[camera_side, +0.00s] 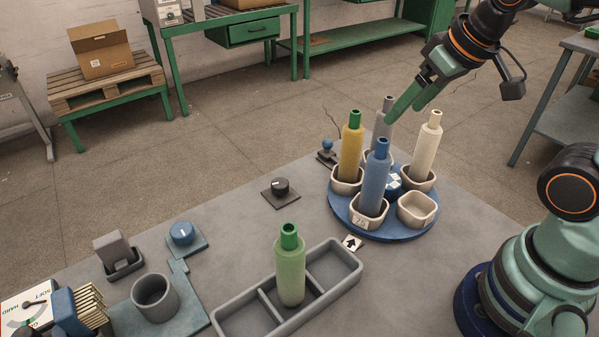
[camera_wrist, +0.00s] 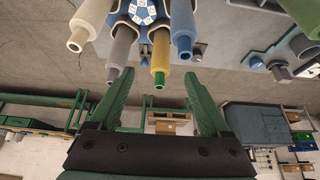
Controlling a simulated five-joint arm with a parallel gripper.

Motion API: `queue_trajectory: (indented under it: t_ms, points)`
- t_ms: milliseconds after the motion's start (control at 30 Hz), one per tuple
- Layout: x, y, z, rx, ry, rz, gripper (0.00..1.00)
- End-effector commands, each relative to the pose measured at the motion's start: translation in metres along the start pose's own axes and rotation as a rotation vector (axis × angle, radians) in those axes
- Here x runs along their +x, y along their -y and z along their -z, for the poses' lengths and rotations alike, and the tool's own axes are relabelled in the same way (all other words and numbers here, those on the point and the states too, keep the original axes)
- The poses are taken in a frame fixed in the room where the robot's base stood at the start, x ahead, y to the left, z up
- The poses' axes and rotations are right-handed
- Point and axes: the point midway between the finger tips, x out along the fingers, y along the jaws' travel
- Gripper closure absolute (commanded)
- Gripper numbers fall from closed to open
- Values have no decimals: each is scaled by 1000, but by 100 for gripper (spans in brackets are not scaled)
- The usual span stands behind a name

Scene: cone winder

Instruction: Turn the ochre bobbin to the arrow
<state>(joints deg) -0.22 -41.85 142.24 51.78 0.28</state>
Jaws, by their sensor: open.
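The ochre bobbin (camera_side: 352,150), with a green tip, stands upright in a cup at the left of the round blue turntable (camera_side: 400,237). The white tile with a black arrow (camera_side: 352,243) lies on the table by the turntable's front edge, nearest the blue bobbin (camera_side: 376,180). A grey bobbin (camera_side: 383,125) and a cream bobbin (camera_side: 426,145) stand in other cups; the front-right cup (camera_side: 417,210) is empty. My gripper (camera_side: 405,109) is open and empty, above the turntable's back near the grey bobbin's top. In the wrist view the ochre bobbin (camera_wrist: 160,55) appears between the fingers (camera_wrist: 159,76).
A green bobbin (camera_side: 290,265) stands in a grey divided tray (camera_side: 345,285) in front. A blue dial (camera_side: 183,234) and grey cup (camera_side: 155,297) are farther left.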

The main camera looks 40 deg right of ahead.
Motion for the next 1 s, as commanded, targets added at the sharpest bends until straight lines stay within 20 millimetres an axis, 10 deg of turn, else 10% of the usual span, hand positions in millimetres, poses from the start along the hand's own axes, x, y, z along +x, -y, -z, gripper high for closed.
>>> queue_trajectory:
  t_ms: [467,1000]
  points:
    - [35,42,81,24,201,28,19]
    - [155,118,126,46,441,-1,19]
